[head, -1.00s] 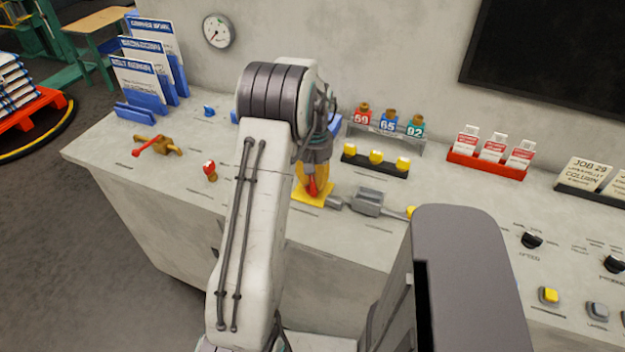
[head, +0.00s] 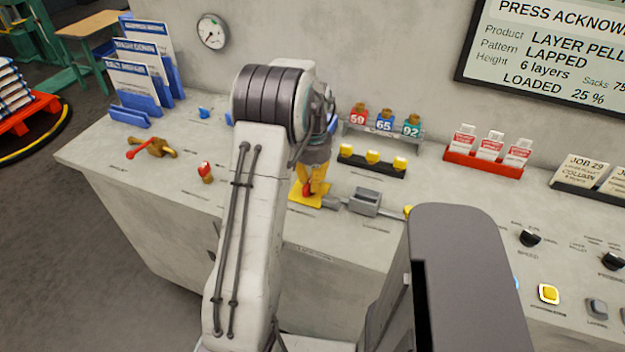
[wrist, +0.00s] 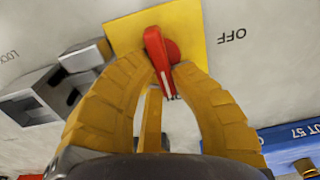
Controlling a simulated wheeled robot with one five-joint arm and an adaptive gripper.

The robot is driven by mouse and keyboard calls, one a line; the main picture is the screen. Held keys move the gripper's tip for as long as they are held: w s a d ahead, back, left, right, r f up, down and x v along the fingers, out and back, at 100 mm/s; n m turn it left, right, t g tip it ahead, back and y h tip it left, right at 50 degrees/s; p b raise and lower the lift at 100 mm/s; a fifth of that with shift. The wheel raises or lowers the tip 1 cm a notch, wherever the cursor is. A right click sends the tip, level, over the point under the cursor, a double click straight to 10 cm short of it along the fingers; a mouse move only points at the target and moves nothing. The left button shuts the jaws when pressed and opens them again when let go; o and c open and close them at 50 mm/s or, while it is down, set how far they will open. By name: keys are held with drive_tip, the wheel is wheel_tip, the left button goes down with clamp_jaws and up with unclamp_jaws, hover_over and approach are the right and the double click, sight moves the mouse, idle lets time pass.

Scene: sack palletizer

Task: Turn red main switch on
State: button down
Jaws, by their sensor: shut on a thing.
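The red main switch is a red handle (wrist: 158,50) on a yellow plate (wrist: 188,18). In the head view the switch (head: 307,190) shows low between my fingers, above its plate (head: 321,202). My gripper (wrist: 160,68) is shut on the red handle, with a yellow finger on each side of it. The handle's white line points down the wrist view, towards a label mostly hidden by my fingers. The word OFF (wrist: 232,36) is printed beside the plate on the right.
A grey padlock-like block (head: 364,201) lies right of the switch. Behind stand yellow-topped pegs (head: 372,157) and a rack with numbered tags (head: 385,124). A red-knobbed valve (head: 206,171) is to the left. The wall screen (head: 560,45) is lit with text.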

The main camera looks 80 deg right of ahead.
drive_tip(key=shift+a+f, duration=0.1)
drive_tip(key=c, duration=1.1)
unclamp_jaws()
drive_tip(key=shift+o, duration=0.2)
drive_tip(key=shift+r, duration=0.2)
wheel_tip(320, 180, up, 12)
drive_tip(key=shift+f, duration=0.15)
